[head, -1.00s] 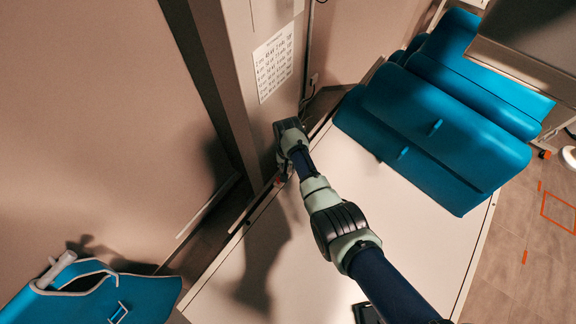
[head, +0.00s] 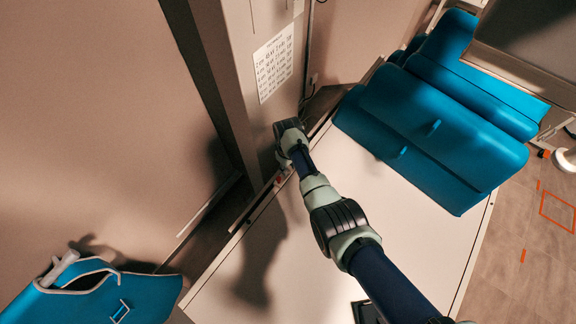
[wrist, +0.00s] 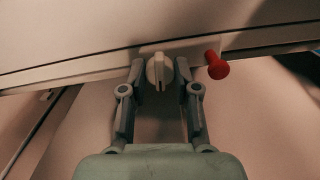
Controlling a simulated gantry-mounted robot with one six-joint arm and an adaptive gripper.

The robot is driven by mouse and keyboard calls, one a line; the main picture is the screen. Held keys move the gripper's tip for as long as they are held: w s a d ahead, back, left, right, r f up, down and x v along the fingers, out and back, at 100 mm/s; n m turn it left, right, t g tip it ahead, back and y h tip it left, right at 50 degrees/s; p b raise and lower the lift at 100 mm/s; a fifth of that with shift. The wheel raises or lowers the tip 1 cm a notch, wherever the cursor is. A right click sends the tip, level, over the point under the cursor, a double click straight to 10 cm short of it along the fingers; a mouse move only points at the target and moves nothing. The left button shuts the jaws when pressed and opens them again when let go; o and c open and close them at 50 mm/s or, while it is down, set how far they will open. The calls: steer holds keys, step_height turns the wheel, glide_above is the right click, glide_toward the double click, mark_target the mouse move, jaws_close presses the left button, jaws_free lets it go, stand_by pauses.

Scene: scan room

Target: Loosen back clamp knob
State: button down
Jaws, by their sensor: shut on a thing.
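A pale, ridged clamp knob (wrist: 159,71) sits on the table-side rail in the wrist view. My gripper (wrist: 160,78) has one grey finger on each side of it and is shut on it. The knob's ridge stands roughly upright in that view. In the head view my arm reaches down to the table edge beside the column, and my wrist hides the knob and the fingers there.
A red plunger (wrist: 217,66) sticks out just right of my right finger. In the head view are a column with a printed sheet (head: 273,63), the pale table top (head: 330,255), blue cushions (head: 430,125) to the right and a blue padded piece (head: 95,298) lower left.

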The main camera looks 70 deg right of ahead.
mark_target(288, 168)
steer(key=shift+n, duration=0.7)
steer(key=c, duration=0.8)
jaws_free()
steer(key=shift+c, duration=0.2)
step_height(288, 168, up, 12)
